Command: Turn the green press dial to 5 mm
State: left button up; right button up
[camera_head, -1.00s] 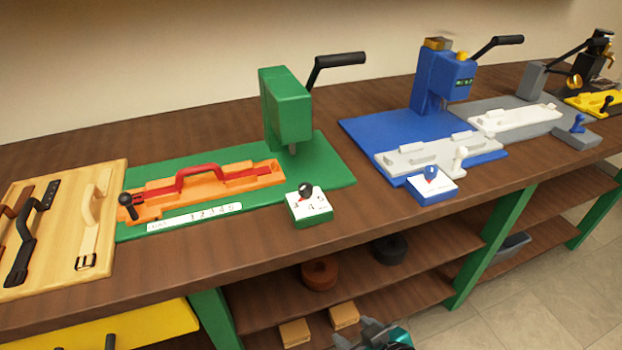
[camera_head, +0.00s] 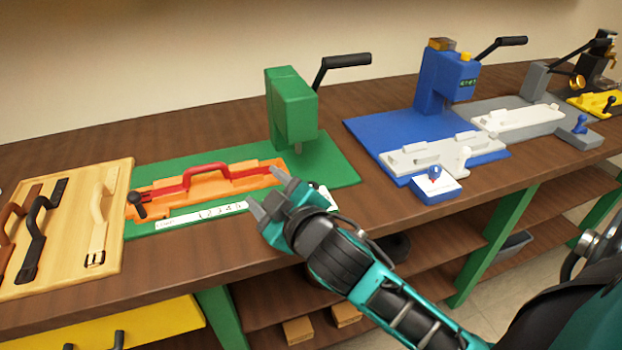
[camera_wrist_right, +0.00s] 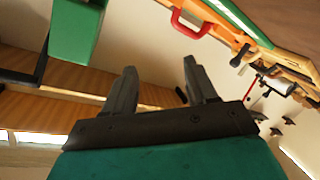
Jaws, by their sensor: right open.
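The green press (camera_head: 291,108) stands at the back of its green base plate (camera_head: 335,165), with a black lever at its top right. Its dial box (camera_head: 326,196) is mostly hidden behind my right gripper; only a bit of its white top shows, and the dial knob cannot be seen. My right gripper (camera_head: 267,190) is open and empty, above the front edge of the green plate, its fingers pointing up and left. In the right wrist view both fingers (camera_wrist_right: 160,95) are apart with nothing between them, and the green press (camera_wrist_right: 78,35) shows upper left. My left gripper is not in view.
An orange fixture (camera_head: 240,180) with a red handle lies on the green plate, beside a number strip (camera_head: 205,215). A wooden board (camera_head: 75,235) with handles lies left. The blue press (camera_head: 446,80) and its dial box (camera_head: 434,187) stand right. Bare bench lies between the plates.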

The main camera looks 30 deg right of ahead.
jog(key=w+a+r+n+t+y, duration=0.4)
jog(key=r+n, duration=0.1)
jog(key=r, duration=0.4)
jog(key=s+a+r+n+g+y, duration=0.2)
jog(key=a+r+n+g+y, duration=0.45)
jog(key=n+y, duration=0.9)
jog(key=n+g+h, duration=1.3)
jog(key=n+h, duration=0.4)
jog(key=h, duration=0.3)
send_near(311, 185)
jog(key=f, duration=0.8)
jog(key=shift+w+d+f, duration=0.15)
jog(key=shift+d+f, duration=0.05)
jog(key=shift+f, duration=0.2)
jog(key=shift+c, duration=0.4)
